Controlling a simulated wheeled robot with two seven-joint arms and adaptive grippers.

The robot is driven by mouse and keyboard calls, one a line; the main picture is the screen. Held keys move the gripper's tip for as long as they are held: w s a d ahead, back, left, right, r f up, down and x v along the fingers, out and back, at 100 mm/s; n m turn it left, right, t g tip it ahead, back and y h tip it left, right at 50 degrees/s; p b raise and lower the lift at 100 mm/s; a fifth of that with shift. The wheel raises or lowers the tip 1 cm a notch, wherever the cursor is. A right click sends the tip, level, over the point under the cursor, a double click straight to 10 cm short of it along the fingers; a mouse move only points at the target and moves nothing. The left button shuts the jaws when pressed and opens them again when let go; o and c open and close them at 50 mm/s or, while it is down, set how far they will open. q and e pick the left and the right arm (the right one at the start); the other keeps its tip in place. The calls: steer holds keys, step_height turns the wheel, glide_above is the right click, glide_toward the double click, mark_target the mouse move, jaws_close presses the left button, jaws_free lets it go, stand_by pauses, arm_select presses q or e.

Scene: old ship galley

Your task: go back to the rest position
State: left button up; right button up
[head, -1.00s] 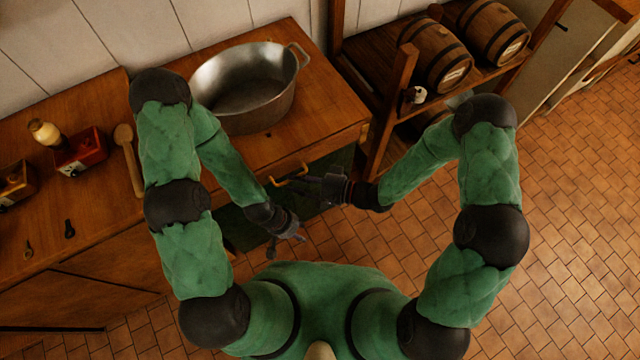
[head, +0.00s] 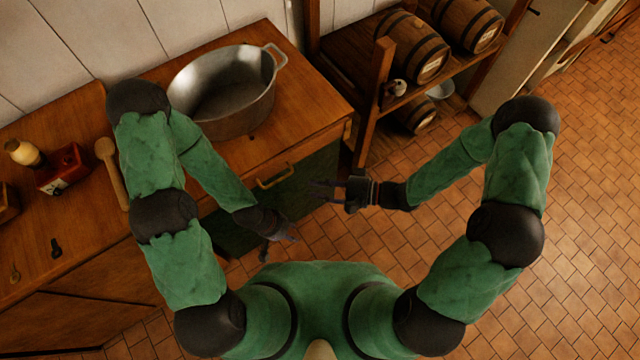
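My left gripper (head: 280,248) is the lower one, in front of my chest and over the floor by the dark green cabinet front. Its fingers are spread and nothing shows between them. My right gripper (head: 320,190) is a little higher and to the right, pointing left, just off the counter's right front corner. Its fingers are apart with a gap and it holds nothing. Both arms are bent, with the elbows out to the sides. The two grippers are apart from each other.
A wooden counter (head: 310,113) with a large metal pot (head: 225,120) stands ahead, its brass handle (head: 275,180) near my grippers. A wooden spoon (head: 112,175) and a red box (head: 65,170) lie left. A barrel rack (head: 375,95) stands right of the counter. The tiled floor (head: 590,220) at right is clear.

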stand_by(0.3)
steer(key=w+d+f+t+h, duration=0.3)
steer(key=w+d+f+h, duration=0.1)
steer(key=f+h, duration=0.4)
steer(key=s+d+f+n+g+h+p, duration=0.1)
steer(key=s+d+f+g+h, duration=0.3)
steer(key=s+f, duration=0.3)
steer(key=s+d+g, duration=0.1)
steer(key=s, duration=0.3)
steer(key=shift+s+d+f, duration=0.3)
steer(key=shift+s+f, duration=0.1)
